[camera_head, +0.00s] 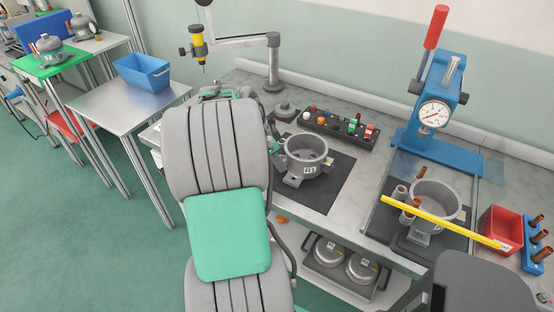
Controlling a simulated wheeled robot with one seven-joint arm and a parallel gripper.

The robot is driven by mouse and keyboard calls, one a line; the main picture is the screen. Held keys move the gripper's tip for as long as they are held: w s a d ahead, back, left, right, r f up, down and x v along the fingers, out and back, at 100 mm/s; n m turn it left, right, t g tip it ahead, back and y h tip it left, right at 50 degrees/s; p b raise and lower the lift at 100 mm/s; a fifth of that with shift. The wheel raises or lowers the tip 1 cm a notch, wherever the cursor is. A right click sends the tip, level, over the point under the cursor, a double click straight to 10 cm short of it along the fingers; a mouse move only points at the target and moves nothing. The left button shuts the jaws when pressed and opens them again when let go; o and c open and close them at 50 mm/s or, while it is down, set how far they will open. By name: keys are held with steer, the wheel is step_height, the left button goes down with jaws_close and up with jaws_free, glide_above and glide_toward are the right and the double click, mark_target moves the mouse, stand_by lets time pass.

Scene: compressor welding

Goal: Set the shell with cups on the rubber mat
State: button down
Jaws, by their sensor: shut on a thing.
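A grey metal shell (305,150), open at the top and labelled on its front, is upright at the black rubber mat (325,194) on the bench. Small feet or cups show at its base. My gripper (280,146), partly hidden behind my own arm, is at the shell's left side and shut on it. Whether the shell's base touches the mat is hard to tell. A second grey shell (432,196) stands on a dark pad at the right, with grey and copper tubes beside it.
A blue press with a gauge (433,114) stands behind the second shell. A yellow bar (440,222) crosses in front of that shell. A button box (340,127) lies behind the mat. A red bin (499,228) and a blue tube rack (537,245) are at right.

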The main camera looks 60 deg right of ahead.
steer(key=c, duration=1.1)
jaws_free()
steer(key=p+v, duration=0.1)
steer(key=v, duration=1.1)
steer(key=w+a+n+t, duration=0.2)
steer(key=w+a+n, duration=0.5)
steer(key=w+a, duration=0.15)
steer(key=a+f+n+t+y, duration=0.1)
steer(key=a+f+n+t, duration=0.1)
steer(key=a+n, duration=0.7)
steer(key=w+a+f+n+t+y, duration=0.1)
steer(key=a+n, duration=0.9)
steer(key=a, duration=1.2)
step_height(320, 180, down, 2)
steer(key=shift+a+f+t+y, duration=0.15)
steer(key=shift+a+t+y, duration=0.15)
steer(key=shift+t+y, duration=0.35)
